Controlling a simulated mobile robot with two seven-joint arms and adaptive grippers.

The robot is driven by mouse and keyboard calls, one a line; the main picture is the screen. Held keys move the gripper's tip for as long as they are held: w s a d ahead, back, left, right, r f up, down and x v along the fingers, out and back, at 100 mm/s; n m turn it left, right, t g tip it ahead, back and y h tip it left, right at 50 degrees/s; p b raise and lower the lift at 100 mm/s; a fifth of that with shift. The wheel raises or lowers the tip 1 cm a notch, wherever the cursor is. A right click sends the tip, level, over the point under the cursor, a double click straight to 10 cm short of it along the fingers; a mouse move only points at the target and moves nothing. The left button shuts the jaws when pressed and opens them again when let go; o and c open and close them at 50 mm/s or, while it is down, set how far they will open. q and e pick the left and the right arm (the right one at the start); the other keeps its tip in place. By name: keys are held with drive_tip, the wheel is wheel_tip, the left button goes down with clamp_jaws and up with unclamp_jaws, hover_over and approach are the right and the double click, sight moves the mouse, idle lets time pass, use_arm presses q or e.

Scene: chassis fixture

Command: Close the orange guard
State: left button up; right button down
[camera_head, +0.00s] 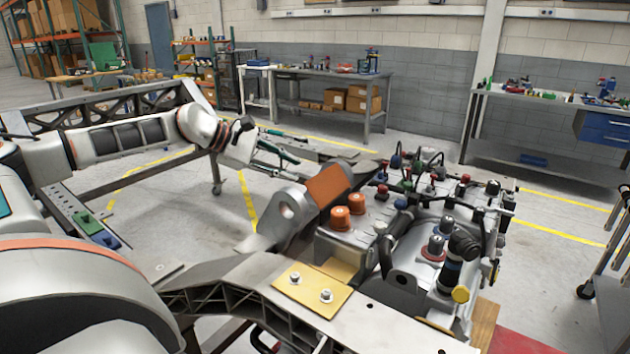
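My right gripper does not show.
An engine-like block with hoses and coloured caps (437,245) crowds the right of the guard. A yellow plate with bolts (311,290) lies on the front rail. Workbenches (335,88) stand far back. The floor behind the fixture is clear.

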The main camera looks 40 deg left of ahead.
sight(326, 186)
use_arm(q)
drive_tip(key=p+x, duration=0.1)
drive_tip(key=x, duration=0.6)
clamp_jaws()
